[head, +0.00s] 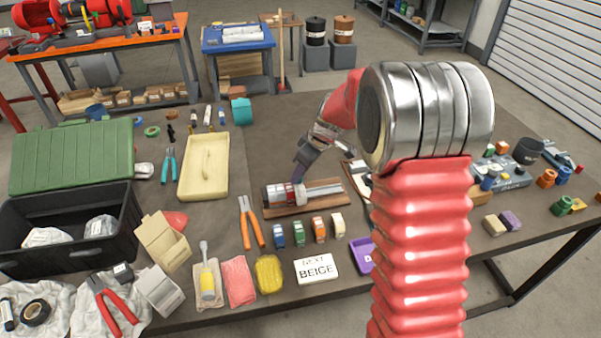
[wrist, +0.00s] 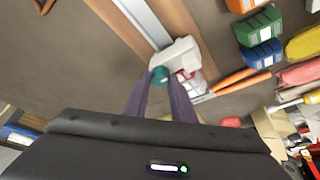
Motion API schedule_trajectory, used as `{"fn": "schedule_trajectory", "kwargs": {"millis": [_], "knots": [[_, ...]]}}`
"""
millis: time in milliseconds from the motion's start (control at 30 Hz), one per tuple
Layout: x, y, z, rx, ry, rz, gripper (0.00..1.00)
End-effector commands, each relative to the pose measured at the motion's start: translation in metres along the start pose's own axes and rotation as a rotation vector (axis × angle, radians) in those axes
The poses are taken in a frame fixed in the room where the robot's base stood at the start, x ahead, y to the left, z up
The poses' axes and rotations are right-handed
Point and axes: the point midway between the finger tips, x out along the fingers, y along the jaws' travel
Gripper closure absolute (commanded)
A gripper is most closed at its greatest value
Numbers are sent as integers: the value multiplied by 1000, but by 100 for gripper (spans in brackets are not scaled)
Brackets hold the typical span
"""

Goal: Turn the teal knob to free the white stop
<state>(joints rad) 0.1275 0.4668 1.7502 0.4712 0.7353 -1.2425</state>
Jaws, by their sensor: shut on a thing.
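The teal knob (wrist: 159,75) sits between the tips of my gripper's two purple fingers (wrist: 160,88) in the wrist view, and the fingers are shut on it. The white stop (wrist: 181,53) is right beside the knob, on the metal rail (wrist: 142,18). In the head view my gripper (head: 297,178) reaches down from behind onto the silver fixture (head: 283,194), which lies on a wooden board (head: 325,191). The knob is hidden by the fingers in the head view.
Several coloured blocks, including a green one (head: 298,235), stand in front of the board. Orange pliers (head: 250,222) lie to its left. The table behind the board is clear.

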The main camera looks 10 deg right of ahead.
Motion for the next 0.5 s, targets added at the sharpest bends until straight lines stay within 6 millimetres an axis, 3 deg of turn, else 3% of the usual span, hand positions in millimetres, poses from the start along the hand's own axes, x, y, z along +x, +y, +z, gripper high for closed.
{"fn": "schedule_trajectory", "kwargs": {"millis": [400, 433, 500], "knots": [[0, 0, 0, -8, -1, -4, 100], [0, 0, 0, -8, -1, -4, 76], [0, 0, 0, -8, -1, -4, 71]]}}
